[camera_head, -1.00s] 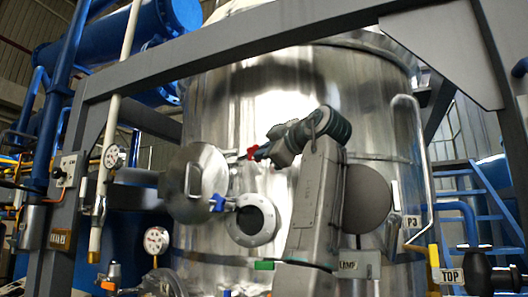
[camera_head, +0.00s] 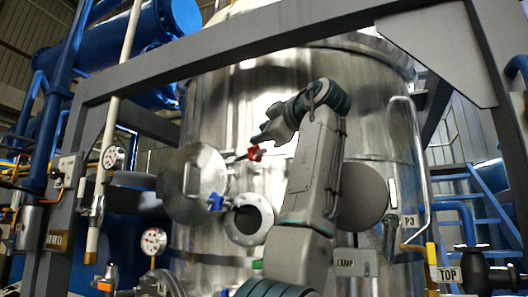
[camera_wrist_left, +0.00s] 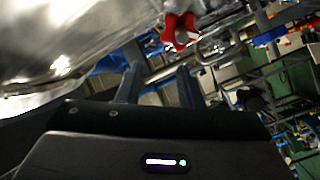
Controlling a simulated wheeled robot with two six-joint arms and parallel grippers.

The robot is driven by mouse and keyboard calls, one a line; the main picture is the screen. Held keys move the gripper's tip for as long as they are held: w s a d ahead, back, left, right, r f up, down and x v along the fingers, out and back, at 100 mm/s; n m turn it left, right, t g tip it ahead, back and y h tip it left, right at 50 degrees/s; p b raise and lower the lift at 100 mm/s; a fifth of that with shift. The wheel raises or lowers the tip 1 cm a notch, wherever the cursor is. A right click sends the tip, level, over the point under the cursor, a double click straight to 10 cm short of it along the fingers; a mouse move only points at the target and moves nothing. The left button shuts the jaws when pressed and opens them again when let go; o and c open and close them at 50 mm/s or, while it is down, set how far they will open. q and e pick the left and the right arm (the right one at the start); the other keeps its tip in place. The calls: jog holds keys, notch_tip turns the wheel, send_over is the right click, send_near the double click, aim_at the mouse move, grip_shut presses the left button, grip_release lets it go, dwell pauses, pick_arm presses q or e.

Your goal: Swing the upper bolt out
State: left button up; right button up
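The upper bolt has a red star-shaped knob (camera_head: 255,153) on a thin rod, at the upper right of the round hatch cover (camera_head: 180,185). The red knob also shows at the top of the left wrist view (camera_wrist_left: 180,31). A lower bolt with a blue knob (camera_head: 215,201) sits between the cover and the round port (camera_head: 249,220). My left gripper (camera_head: 264,134) is just above the red knob in the head view; its tips are partly hidden. In the left wrist view its two fingers (camera_wrist_left: 158,85) are apart with nothing between them. My right gripper is out of view.
The shiny steel vessel (camera_head: 380,120) stands behind my left arm. A grey frame beam (camera_head: 240,45) crosses above. Pressure gauges (camera_head: 153,241) and a pale pipe (camera_head: 117,100) stand to the left.

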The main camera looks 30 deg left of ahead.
pick_arm(q)
jog(key=s+d+r+b, duration=0.1)
jog(key=s+d+b, duration=0.4)
jog(key=s, duration=0.7)
jog(key=shift+s+d, duration=0.25)
jog(key=shift+d, duration=0.25)
jog(key=shift+w, duration=0.1)
